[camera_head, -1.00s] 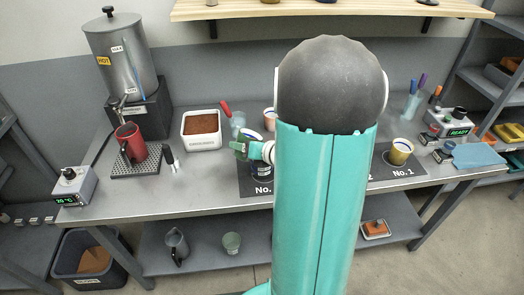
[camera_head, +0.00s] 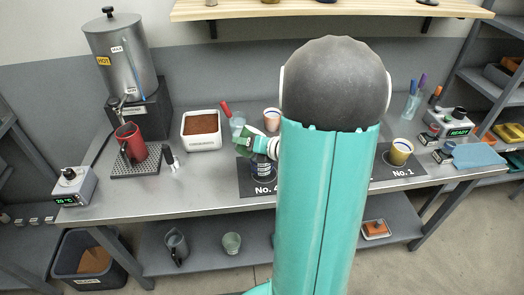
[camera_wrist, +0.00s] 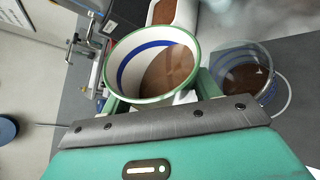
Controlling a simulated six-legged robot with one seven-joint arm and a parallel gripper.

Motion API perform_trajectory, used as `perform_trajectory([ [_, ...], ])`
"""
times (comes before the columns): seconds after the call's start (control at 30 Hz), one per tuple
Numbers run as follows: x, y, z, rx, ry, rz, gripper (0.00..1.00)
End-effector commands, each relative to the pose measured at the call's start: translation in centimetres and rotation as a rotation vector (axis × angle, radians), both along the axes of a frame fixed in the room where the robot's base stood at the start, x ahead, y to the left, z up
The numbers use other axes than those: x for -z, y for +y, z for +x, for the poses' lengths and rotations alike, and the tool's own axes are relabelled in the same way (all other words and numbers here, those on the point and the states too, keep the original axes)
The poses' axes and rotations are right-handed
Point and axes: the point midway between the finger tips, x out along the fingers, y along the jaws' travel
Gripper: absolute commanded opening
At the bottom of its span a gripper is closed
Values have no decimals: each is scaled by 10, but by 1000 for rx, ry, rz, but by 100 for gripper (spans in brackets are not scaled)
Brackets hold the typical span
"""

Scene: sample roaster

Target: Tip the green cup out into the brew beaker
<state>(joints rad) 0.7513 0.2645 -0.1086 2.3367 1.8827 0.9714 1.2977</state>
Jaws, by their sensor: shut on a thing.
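The green cup (camera_wrist: 118,93) has a white inside, a blue band and brown contents pooled toward the right of its wall. My gripper (camera_wrist: 160,97) is shut on it. In the head view the green cup (camera_head: 241,127) looks tilted, held above the table near the No. 4 mat. A clear glass vessel (camera_wrist: 270,72) with brown contents, likely the brew beaker, is right of the cup in the wrist view, apart from its rim. In the head view the glass on the mat (camera_head: 261,171) is partly hidden behind my gripper. I see no stream between them.
A white tub of brown grounds (camera_head: 202,144) stands behind left. A red jug (camera_head: 131,143) stands on the drip tray under the urn (camera_head: 122,62). My arm hides the middle of the table.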

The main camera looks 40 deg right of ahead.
Motion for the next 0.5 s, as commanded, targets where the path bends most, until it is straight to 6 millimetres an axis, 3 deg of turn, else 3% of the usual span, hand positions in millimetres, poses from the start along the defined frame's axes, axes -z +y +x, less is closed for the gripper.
perform_trajectory([
  [0.5, -4, -2, 0, 0, -3, 70, 28],
])
